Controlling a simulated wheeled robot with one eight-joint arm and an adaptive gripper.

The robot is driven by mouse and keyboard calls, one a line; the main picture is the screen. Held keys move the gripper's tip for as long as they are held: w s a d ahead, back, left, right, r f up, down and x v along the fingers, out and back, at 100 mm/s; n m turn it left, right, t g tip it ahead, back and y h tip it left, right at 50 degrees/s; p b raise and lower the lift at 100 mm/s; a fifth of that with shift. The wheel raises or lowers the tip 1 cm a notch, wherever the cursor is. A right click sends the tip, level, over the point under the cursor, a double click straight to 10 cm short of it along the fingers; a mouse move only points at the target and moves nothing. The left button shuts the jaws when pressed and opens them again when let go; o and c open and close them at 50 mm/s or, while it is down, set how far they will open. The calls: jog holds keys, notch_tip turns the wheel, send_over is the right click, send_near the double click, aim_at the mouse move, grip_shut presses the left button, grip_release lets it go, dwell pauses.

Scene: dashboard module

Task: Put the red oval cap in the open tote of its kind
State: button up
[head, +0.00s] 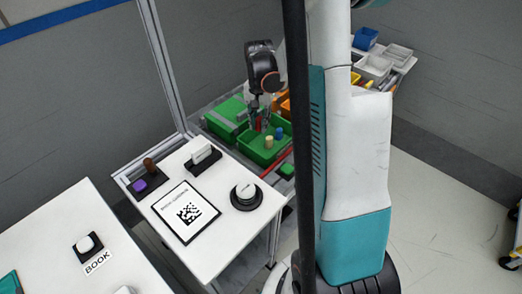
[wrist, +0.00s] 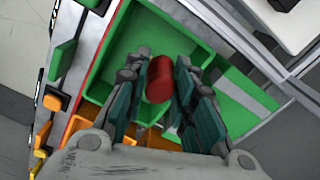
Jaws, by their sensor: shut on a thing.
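My gripper (head: 262,112) is shut on the red oval cap (wrist: 159,80). In the wrist view the cap sits between the two fingers (wrist: 157,82), and a little red shows at the fingertips in the head view. The cap is over an open green tote (head: 262,155), whose inner floor also shows in the wrist view (wrist: 137,38). I cannot tell the height of the cap above the floor. A beige cylinder (head: 269,141) and a blue cylinder (head: 279,133) show at this tote in the head view.
A green-covered tote (head: 226,113) stands beside the open one. Orange bins (head: 285,107) lie behind it. A white table (head: 205,235) with a round dial (head: 246,195) is in front. Grey trays (head: 374,66) and a blue bin (head: 365,38) stand farther right.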

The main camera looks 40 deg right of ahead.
notch_tip(320, 180, down, 13)
jog(key=b, duration=0.4)
jog(key=shift+f, duration=0.1)
jog(key=shift+f, duration=0.2)
jog(key=o, duration=0.9)
jog(key=shift+r, duration=0.1)
notch_tip(320, 180, up, 12)
jog(key=p, duration=0.4)
jog(key=shift+r+p, duration=0.1)
jog(key=shift+p, duration=0.2)
